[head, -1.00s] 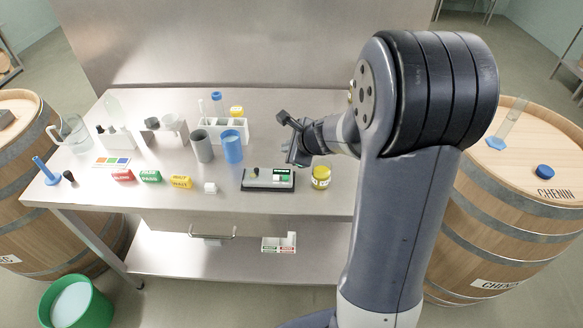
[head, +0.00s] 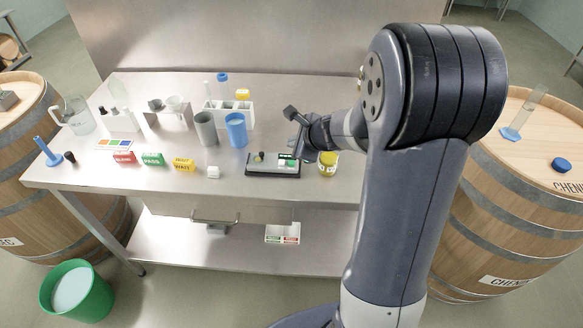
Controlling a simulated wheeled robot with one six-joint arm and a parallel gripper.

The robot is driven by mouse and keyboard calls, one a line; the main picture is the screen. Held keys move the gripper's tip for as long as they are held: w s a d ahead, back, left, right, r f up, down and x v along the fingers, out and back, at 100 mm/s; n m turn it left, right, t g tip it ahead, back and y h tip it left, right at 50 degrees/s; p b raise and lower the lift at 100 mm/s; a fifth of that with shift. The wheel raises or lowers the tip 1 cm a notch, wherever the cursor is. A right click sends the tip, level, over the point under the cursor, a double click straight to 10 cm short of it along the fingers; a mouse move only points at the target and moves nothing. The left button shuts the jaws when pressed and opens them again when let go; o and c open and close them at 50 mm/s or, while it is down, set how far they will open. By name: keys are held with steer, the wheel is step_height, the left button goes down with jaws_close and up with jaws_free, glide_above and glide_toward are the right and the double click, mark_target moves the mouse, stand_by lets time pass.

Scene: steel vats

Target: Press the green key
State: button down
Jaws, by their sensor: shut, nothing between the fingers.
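A small dark-based device with a grey top (head: 271,167) lies near the front edge of the steel table. It bears a dark olive knob on its left and a green key (head: 287,162) on its right. My gripper (head: 299,150) is shut and empty. It is tilted down just behind and to the right of the green key, partly overlapping the device's right end in the head view. Whether the fingertips touch the key cannot be told.

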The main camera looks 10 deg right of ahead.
mark_target(294, 164)
steer(key=shift+f+b, duration=1.7)
steer(key=shift+f, duration=0.5)
steer(key=shift+f+b, duration=0.4)
steer(key=shift+b, duration=0.05)
steer(key=shift+f+b, duration=0.45)
steer(key=shift+b, duration=0.05)
stand_by(0.8)
steer(key=shift+r, duration=0.15)
steer(key=shift+r+p, duration=0.75)
step_height(294, 164, up, 5)
steer(key=p, duration=0.4)
steer(key=shift+p, duration=0.35)
